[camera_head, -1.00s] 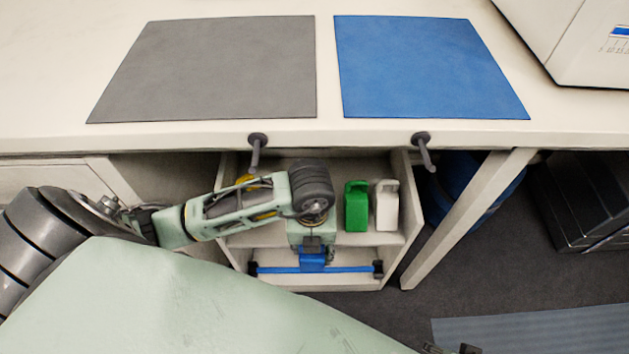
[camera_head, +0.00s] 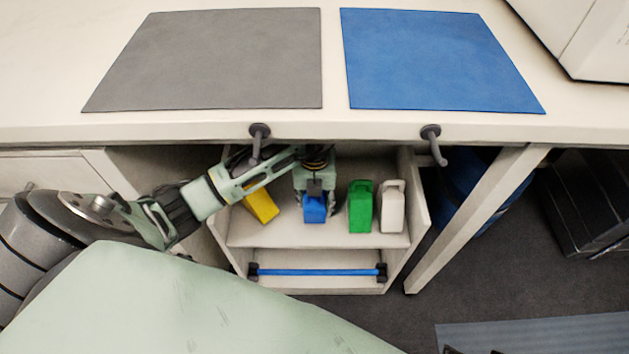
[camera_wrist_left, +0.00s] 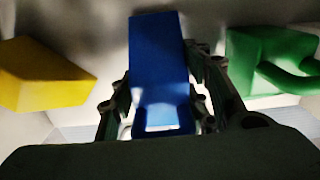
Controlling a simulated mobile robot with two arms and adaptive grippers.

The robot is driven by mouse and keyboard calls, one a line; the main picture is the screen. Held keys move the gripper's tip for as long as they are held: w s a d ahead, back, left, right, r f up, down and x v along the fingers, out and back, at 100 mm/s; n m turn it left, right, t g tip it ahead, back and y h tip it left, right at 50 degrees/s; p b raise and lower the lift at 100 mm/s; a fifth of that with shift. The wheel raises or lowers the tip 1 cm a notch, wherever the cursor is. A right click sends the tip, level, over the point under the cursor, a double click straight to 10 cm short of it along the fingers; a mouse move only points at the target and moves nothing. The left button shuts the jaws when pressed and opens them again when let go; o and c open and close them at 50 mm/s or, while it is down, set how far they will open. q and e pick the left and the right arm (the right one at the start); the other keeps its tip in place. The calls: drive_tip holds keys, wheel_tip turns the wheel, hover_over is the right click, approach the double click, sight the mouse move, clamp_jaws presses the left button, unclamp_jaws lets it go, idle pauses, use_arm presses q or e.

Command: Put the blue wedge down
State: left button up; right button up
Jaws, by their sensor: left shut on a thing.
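The blue wedge (camera_head: 315,208) is inside the open drawer, between the yellow block on the left and the green block on the right. My left gripper (camera_head: 316,196) is shut on it from above and behind. In the left wrist view the blue wedge (camera_wrist_left: 158,70) sits between the two fingers of the left gripper (camera_wrist_left: 163,105). I cannot tell whether the wedge touches the drawer floor. My right gripper does not show.
The drawer (camera_head: 270,240) has a blue bar handle (camera_head: 318,272). In it stand a yellow block (camera_head: 261,206), a green jug-shaped block (camera_head: 361,208) and a white one (camera_head: 393,207). Above, the counter holds a grey mat (camera_head: 210,60) and a blue mat (camera_head: 435,60). Two hooks hang from its edge.

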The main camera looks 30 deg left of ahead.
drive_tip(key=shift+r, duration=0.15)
use_arm(q)
drive_tip(key=o, duration=1.3)
drive_tip(key=shift+f, duration=0.1)
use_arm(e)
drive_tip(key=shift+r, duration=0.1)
use_arm(q)
drive_tip(key=shift+o, duration=0.2)
drive_tip(key=shift+r, duration=0.3)
drive_tip(key=shift+r+p, duration=0.9)
drive_tip(key=shift+r, duration=2.65)
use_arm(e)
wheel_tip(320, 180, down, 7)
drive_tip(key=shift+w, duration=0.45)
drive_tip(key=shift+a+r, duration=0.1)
